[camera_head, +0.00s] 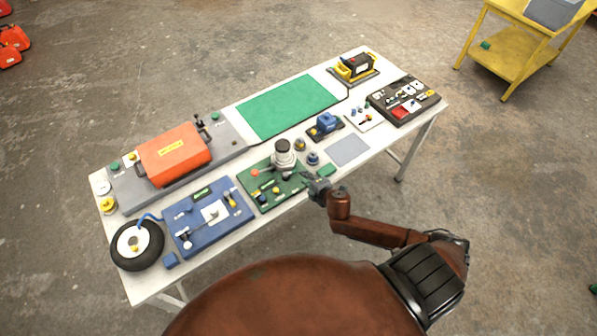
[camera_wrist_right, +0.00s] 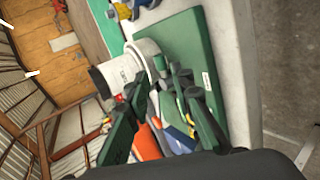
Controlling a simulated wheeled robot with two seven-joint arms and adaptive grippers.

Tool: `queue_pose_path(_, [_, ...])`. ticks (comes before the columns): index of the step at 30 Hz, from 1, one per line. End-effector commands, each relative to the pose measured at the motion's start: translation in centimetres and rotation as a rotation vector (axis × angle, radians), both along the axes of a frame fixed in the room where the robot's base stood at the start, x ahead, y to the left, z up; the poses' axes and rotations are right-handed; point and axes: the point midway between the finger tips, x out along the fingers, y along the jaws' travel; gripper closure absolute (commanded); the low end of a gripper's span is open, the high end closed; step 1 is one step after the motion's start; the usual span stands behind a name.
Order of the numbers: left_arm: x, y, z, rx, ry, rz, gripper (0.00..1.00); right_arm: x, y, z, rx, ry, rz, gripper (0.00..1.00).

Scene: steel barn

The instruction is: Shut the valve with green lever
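A green board (camera_head: 262,194) lies at the front middle of the table, with a grey and white cylindrical valve fitting (camera_head: 283,158) standing on it. A small orange-red knob shows at the board's left part. In the right wrist view the white fitting (camera_wrist_right: 122,72) stands on the green board (camera_wrist_right: 190,45), just past the fingers. My right gripper (camera_head: 308,180) is at the board's right edge, close to the fitting. Its fingers (camera_wrist_right: 160,85) are apart, and I see nothing clamped between them. My left gripper is not in view.
Left of the green board are a blue panel (camera_head: 188,233), a black wheel (camera_head: 123,257) and an orange case (camera_head: 172,152). Small blue fittings (camera_head: 326,123) and a dark panel (camera_head: 393,108) stand to the right. A green mat (camera_head: 288,105) lies bare behind.

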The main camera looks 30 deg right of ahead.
Motion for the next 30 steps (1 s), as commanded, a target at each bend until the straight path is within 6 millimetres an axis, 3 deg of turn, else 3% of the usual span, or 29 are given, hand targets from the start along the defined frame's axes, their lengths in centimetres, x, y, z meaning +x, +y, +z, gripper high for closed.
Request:
queue_pose_path(15, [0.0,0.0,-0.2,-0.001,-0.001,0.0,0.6,5.7,-0.2,-3.7,-0.006,-0.003,0.007,0.79])
queue_pose_path(27, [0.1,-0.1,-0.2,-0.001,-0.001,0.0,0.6,6.4,-0.2,-4.2,-0.005,-0.002,0.007,0.79])
queue_pose_path(30, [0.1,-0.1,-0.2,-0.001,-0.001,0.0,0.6,6.4,-0.2,-4.1,-0.006,-0.002,0.006,0.85])
